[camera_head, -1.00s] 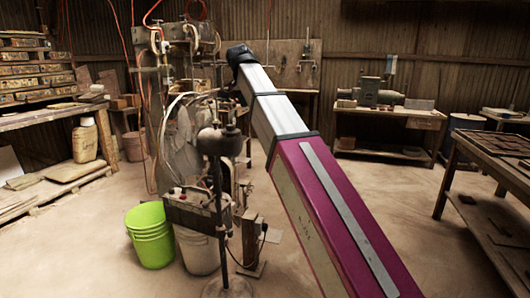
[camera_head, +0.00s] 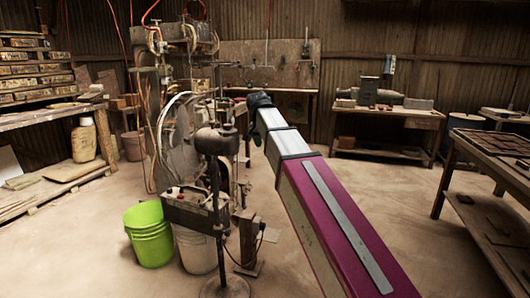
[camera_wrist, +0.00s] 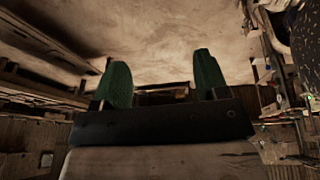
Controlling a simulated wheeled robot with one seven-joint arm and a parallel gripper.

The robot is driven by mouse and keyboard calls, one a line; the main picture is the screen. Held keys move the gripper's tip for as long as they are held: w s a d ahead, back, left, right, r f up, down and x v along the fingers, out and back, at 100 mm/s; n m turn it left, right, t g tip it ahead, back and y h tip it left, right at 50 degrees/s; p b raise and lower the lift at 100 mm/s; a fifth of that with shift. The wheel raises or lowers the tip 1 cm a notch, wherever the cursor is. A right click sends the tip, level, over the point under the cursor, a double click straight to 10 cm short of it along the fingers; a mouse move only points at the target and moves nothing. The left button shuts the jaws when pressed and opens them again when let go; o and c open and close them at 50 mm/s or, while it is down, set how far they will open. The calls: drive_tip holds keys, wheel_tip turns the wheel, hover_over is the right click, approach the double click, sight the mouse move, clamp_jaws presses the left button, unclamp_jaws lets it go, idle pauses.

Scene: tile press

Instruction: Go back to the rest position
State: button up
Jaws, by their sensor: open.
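My gripper (camera_wrist: 160,88) shows in the wrist view with its two green fingers apart and nothing between them. In the wrist view, the floor and the workshop's furniture appear upside down beyond the fingers. In the head view my arm reaches away from the lower right toward the middle, beside the press machine. The gripper itself does not show clearly in the head view; only the dark joint at the arm's far end does. The tile press machine (camera_head: 180,150) stands left of my arm with hoses and a control box (camera_head: 195,208).
A lime green bucket (camera_head: 148,235) and a white bucket (camera_head: 196,250) stand at the press's foot. A metal-topped table (camera_head: 497,150) is at the right. A workbench (camera_head: 390,113) stands at the back. Shelves with boxes (camera_head: 35,70) are at the left. The floor right of my arm is clear.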

drive_tip(key=s+d+f+n+g, duration=0.1)
drive_tip(key=s+d+f, duration=0.15)
drive_tip(key=f, duration=0.55)
drive_tip(key=s+d+f+n+y, duration=0.1)
drive_tip(key=s+d+f, duration=0.1)
drive_tip(key=d+f, duration=0.35)
drive_tip(key=s+d+f+n+g, duration=0.1)
drive_tip(key=s+d+f, duration=0.1)
drive_tip(key=f, duration=0.8)
drive_tip(key=s+d+f+n, duration=0.1)
drive_tip(key=s+d+f, duration=0.3)
drive_tip(key=f, duration=0.5)
drive_tip(key=s+d+f+n+y, duration=0.1)
drive_tip(key=s+d+f, duration=0.3)
drive_tip(key=s+f, duration=0.5)
drive_tip(key=shift+s+d+g, duration=0.15)
drive_tip(key=shift+s+g, duration=0.1)
drive_tip(key=shift+g, duration=0.15)
